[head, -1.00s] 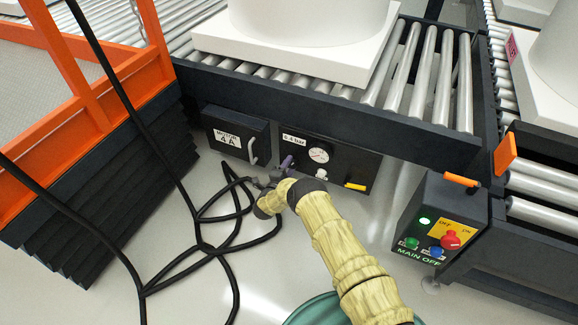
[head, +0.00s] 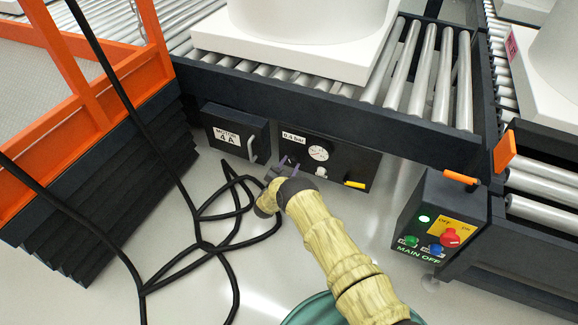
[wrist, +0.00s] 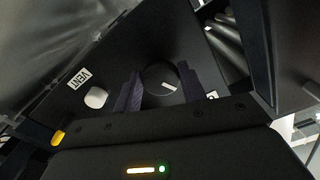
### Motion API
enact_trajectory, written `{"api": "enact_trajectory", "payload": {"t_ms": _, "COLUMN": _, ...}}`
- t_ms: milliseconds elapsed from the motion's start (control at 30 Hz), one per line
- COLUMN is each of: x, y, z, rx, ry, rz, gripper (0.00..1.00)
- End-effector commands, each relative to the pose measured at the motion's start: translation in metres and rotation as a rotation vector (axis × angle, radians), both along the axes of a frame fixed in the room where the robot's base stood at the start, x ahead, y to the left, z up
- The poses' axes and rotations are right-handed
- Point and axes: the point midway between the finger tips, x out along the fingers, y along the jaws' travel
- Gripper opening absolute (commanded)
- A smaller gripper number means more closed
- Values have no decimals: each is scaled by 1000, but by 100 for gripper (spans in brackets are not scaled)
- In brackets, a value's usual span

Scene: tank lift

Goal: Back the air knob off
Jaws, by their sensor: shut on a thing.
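The air knob (wrist: 159,77) is round and black with a white pointer mark, on a dark panel in the wrist view. My gripper (wrist: 160,88) is shut on it, with one dark finger on each side. In the head view my gripper (head: 285,166) is at the left part of the air panel (head: 345,163), and the knob is hidden by it. The panel carries a white-faced gauge (head: 318,153) and a "0.4 bar" label (head: 293,138). The white vent button (wrist: 96,97) is left of the knob in the wrist view, next to a VENT label (wrist: 79,78).
A motor box (head: 236,134) marked 4 A is left of the air panel, and a yellow handle (head: 354,184) is at its lower right. Black cables (head: 200,220) loop over the floor. The roller conveyor (head: 330,105) overhangs the panel. A control box (head: 440,220) stands at right.

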Motion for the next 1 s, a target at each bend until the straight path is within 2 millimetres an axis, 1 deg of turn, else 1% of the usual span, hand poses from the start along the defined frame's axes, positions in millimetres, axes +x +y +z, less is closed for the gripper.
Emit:
{"api": "enact_trajectory", "payload": {"t_ms": 33, "x": -2, "y": 3, "z": -2, "rx": -41, "ry": 19, "rz": 6, "gripper": 18}}
{"api": "enact_trajectory", "payload": {"t_ms": 1000, "x": -3, "y": 0, "z": -2, "rx": -906, "ry": 332, "rz": 8, "gripper": 18}}
